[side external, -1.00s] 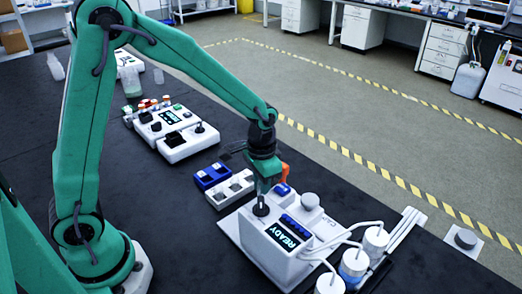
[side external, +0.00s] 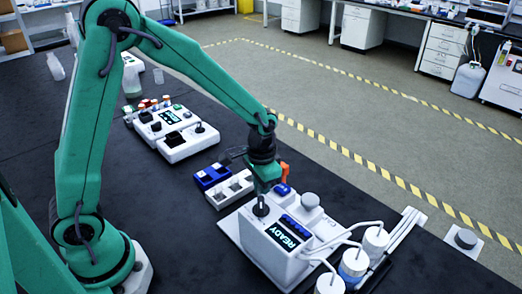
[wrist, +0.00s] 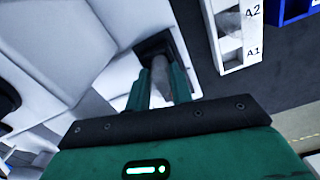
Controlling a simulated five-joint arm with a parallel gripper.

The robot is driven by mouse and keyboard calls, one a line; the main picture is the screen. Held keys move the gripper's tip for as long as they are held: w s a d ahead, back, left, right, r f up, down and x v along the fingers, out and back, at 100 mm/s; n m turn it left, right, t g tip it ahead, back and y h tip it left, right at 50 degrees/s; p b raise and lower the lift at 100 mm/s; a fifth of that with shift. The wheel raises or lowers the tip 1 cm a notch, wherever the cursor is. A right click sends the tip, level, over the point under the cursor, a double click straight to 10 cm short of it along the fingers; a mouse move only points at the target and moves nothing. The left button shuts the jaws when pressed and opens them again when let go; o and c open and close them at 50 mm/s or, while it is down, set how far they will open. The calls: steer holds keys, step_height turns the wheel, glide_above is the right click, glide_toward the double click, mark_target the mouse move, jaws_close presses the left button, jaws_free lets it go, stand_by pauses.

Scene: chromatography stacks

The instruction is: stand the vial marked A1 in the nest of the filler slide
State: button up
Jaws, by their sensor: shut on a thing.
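My gripper (wrist: 160,88) is shut on a greyish vial (wrist: 160,72), which stands between its green fingers in the wrist view. The vial's far end is at a dark square nest (wrist: 150,46) on the white machine; I cannot tell whether it is seated. No mark shows on the vial. In the side external view, my gripper (side external: 264,190) is low over the machine with the READY screen (side external: 285,236), and the vial is not clearly visible there. A white rack (wrist: 222,68) marked A1 and A2 lies to the right in the wrist view; its A1 place looks empty.
The white rack (side external: 217,201) and a blue rack (side external: 202,182) stand close behind the machine. White-capped bottles (side external: 354,262) with tubes stand at its right. Another white device (side external: 172,146) is farther back. The black bench between my base and the racks is clear.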

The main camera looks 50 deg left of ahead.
steer(key=shift+f, duration=0.3)
steer(key=o, duration=1)
steer(key=shift+r, duration=0.1)
steer(key=shift+r, duration=3.95)
